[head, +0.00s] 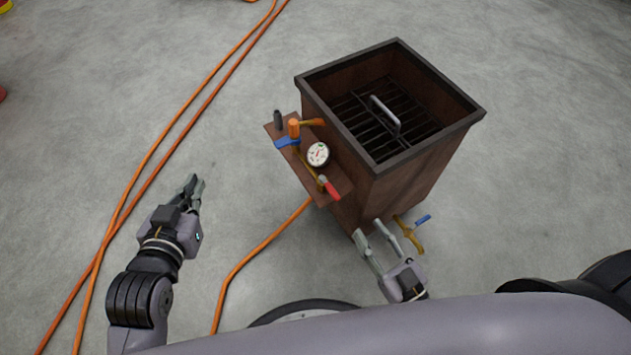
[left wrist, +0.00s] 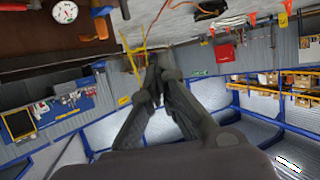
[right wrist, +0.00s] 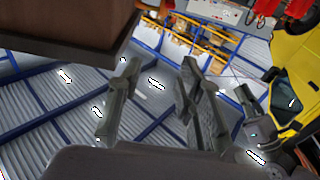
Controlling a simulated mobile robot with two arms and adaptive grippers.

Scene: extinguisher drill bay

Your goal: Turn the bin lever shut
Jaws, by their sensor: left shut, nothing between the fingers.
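A dark wooden bin (head: 415,155) with a grated inside stands at the right of centre in the head view. A brass valve with a blue lever (head: 422,219) sticks out low from its near right side. A side shelf on the bin carries an orange lever (head: 311,122), a blue lever (head: 287,142), and a red lever (head: 330,189). I cannot tell which is the bin lever. My right gripper (head: 370,230) is open and empty, left of the brass valve, near the bin's lower corner. My left gripper (head: 195,185) is shut and empty, left of the shelf, apart from everything.
A round white gauge (head: 318,154) sits on the shelf (head: 341,178); it also shows in the left wrist view (left wrist: 65,12). A grey handle (head: 384,112) stands over the bin's grate. Orange hoses (head: 157,146) run along the floor at the left.

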